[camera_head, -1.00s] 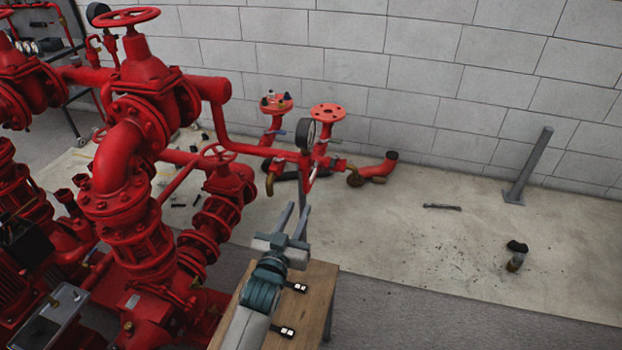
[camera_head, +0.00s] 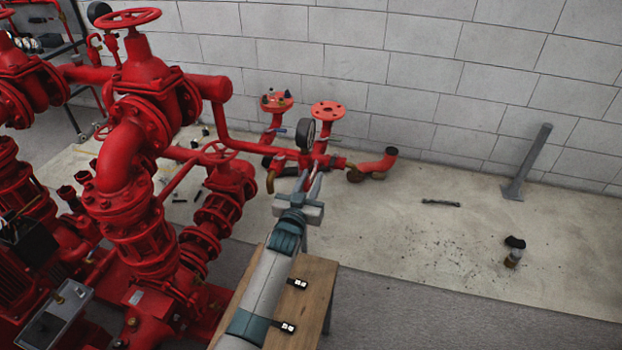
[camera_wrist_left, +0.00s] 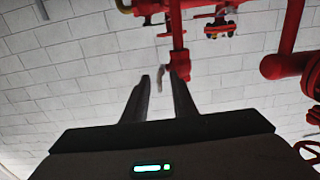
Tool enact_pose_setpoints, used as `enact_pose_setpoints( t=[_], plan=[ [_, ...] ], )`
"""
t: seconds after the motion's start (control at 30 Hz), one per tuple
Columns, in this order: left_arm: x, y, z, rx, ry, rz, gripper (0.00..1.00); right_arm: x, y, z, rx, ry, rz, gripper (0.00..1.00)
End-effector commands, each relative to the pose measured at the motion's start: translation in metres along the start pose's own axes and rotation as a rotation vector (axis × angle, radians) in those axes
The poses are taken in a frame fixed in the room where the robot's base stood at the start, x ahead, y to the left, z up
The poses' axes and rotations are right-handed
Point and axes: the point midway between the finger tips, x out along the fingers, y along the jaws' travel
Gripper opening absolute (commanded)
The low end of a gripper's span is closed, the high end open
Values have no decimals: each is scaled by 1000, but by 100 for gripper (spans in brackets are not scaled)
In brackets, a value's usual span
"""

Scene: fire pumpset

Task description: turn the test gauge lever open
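The pressure gauge (camera_head: 306,134) is a dark round dial on the red pipe, just beyond my left gripper in the head view. My left gripper (camera_head: 310,182) is open, with its two fingers pointing up toward the pipe below the gauge. In the left wrist view, a small pale lever-like piece (camera_wrist_left: 160,82) shows between the fingertips of the gripper (camera_wrist_left: 158,76), beside the red pipe end (camera_wrist_left: 179,66). I cannot tell whether the fingers touch it. In the head view the lever is hidden or too small to make out. My right gripper is not in view.
Red pump piping with a handwheel valve (camera_head: 219,152) stands close on the left. A red elbow pipe (camera_head: 378,164) lies right of the gauge. A wooden table (camera_head: 314,290) is under my left arm.

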Motion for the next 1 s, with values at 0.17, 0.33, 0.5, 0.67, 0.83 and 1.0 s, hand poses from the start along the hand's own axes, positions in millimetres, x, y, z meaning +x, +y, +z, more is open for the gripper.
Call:
enact_pose_setpoints(
  t=[0.17, 0.33, 0.5, 0.67, 0.83, 1.0],
  plan=[
    [1, 0, 0, 0, 0, 0, 25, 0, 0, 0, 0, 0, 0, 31],
    [1, 0, 0, 0, 0, 0, 18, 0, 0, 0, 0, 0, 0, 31],
    [1, 0, 0, 0, 0, 0, 0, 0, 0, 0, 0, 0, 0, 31],
    [1, 0, 0, 0, 0, 0, 0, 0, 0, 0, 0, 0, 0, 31],
    [1, 0, 0, 0, 0, 0, 0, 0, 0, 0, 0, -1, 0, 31],
    [1, 0, 0, 0, 0, 0, 0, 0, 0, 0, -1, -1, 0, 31]
  ],
)
